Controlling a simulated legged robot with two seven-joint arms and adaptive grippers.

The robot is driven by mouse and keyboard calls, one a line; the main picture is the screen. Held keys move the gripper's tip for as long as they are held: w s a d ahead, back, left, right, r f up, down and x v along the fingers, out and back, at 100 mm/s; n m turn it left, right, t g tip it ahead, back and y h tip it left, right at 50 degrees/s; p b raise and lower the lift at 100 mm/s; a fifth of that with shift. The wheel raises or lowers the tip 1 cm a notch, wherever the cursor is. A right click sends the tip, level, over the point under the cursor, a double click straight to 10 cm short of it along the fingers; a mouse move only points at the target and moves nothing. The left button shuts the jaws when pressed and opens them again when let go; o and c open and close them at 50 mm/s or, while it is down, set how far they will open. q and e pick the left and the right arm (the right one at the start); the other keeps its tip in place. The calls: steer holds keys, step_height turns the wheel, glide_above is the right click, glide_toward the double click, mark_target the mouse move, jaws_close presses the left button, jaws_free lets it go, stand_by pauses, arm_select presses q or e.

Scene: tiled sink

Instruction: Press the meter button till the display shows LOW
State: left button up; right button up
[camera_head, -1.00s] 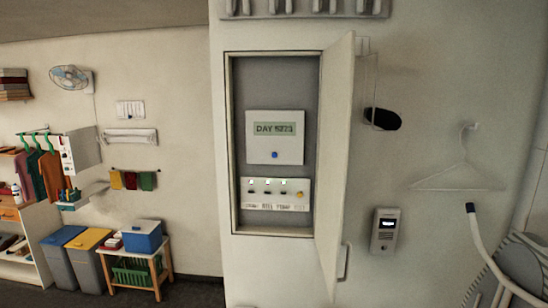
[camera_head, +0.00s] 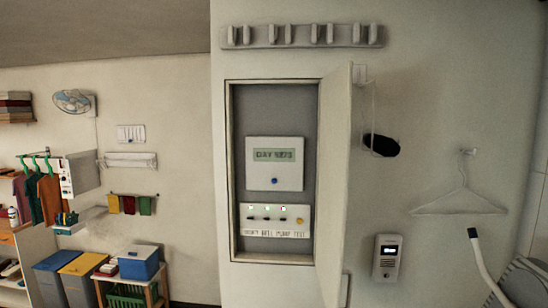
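The white meter (camera_head: 259,176) hangs inside an open wall cabinet (camera_head: 230,200) in the middle of the view. Its greenish display (camera_head: 274,155) reads DAY with digits that look like 9273, slightly blurred. The round blue meter button (camera_head: 274,181) is below the display and nothing covers it. A white panel (camera_head: 258,228) below the meter has small lights, dark switches and a yellow round knob (camera_head: 299,221); its lettering is hard to read. Neither of my grippers shows.
The cabinet door (camera_head: 335,190) stands open to the right. An intercom (camera_head: 387,258) and a hanger (camera_head: 460,195) are on the wall to its right. A hook rail (camera_head: 300,36) is above. Bins, a stool with a blue box (camera_head: 139,262) and hanging clothes stand at left.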

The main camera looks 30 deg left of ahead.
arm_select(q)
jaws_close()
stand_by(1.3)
